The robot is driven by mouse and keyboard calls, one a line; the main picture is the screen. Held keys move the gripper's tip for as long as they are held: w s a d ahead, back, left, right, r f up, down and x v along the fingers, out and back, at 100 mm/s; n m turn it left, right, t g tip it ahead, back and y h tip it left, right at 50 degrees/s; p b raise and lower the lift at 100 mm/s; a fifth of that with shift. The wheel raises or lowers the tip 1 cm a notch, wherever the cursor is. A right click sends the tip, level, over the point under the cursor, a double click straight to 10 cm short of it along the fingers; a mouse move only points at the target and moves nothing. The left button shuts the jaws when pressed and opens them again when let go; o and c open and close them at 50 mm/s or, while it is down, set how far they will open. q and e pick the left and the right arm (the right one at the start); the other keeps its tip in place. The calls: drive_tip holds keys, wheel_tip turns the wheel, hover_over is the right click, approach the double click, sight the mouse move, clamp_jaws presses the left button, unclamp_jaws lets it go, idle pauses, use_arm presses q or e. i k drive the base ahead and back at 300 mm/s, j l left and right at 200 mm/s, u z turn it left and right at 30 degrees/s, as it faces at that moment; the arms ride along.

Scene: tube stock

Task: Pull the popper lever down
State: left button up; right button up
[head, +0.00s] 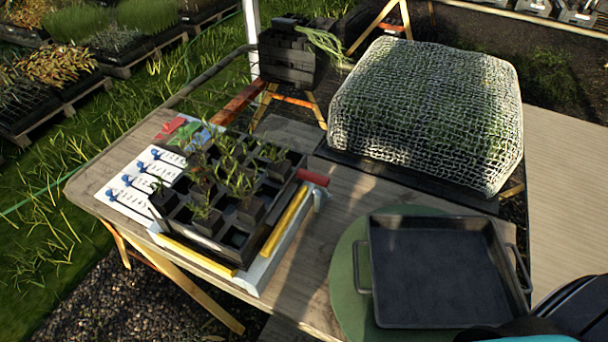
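The popper stands on the wooden table at the left. It has a white frame (258,273) and yellow side rails (285,222). A black cell tray (214,238) with several thin green seedlings sits on it. A short red grip (313,177) shows at its back right corner, beside the tray; it looks like the lever's handle. The rest of the lever is hard to tell from the frame. Neither gripper shows in the head view. Dark and teal parts at the bottom right edge seem to be mine.
A black pan with side handles (440,270) lies on a round green mat (343,270) at the right. A net-covered mound (425,110) stands behind. Label cards with blue pins (130,195) lie left of the tray. Stacked black pots (288,58) stand at the back.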

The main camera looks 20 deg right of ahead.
sight(320, 181)
drive_tip(key=j+z, duration=0.3)
drive_tip(key=k+j+z, duration=0.15)
drive_tip(key=j+z, duration=0.15)
drive_tip(key=k+j+z, duration=0.15)
drive_tip(key=j+z, duration=0.15)
drive_tip(key=j, duration=0.1)
